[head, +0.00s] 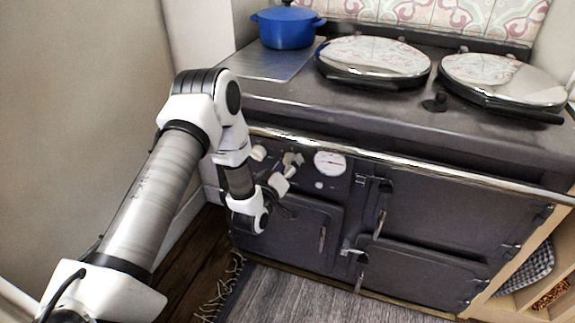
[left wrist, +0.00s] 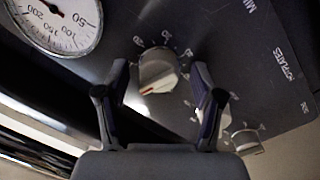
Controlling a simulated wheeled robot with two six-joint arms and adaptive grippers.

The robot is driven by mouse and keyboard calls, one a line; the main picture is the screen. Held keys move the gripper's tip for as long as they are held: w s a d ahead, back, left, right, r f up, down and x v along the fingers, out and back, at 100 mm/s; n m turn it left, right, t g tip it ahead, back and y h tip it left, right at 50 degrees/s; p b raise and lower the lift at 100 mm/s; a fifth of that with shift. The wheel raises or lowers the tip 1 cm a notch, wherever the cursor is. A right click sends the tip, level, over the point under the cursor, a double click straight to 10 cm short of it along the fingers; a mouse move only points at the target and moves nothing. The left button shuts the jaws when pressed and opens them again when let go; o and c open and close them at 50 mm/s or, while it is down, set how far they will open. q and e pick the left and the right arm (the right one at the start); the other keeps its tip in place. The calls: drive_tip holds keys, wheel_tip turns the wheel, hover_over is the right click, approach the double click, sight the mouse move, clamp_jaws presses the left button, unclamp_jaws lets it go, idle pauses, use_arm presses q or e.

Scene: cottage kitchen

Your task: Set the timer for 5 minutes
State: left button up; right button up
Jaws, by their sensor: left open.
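The timer knob (left wrist: 158,72) is a white dial with a red mark at the lower left of its face, set in a dark panel with printed marks around it. "MIN" lettering shows on the panel near it. My left gripper (left wrist: 160,78) is open, with one finger on each side of the knob; whether they touch it I cannot tell. In the head view my left gripper (head: 291,166) is at the stove's front panel, largely covering the knob there. My right gripper is in neither view.
A round temperature gauge (head: 330,162) sits right of the gripper, and another white knob (head: 258,152) to the left. A metal rail (head: 400,168) runs above the panel. Oven doors (head: 425,215) are below. A blue pot (head: 287,27) and two lidded hotplates (head: 373,58) are on top.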

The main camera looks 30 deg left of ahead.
use_arm(q)
drive_tip(key=c, duration=1.1)
drive_tip(key=shift+r+m, duration=0.15)
drive_tip(key=shift+m, duration=0.25)
drive_tip(key=shift+c, duration=0.2)
drive_tip(key=shift+m+p, duration=0.35)
drive_tip(key=shift+m, duration=0.15)
drive_tip(key=o, duration=1.1)
drive_tip(key=shift+o, duration=0.2)
drive_tip(key=s+d, duration=0.2)
drive_tip(key=s, duration=0.9)
drive_tip(key=shift+s, duration=0.4)
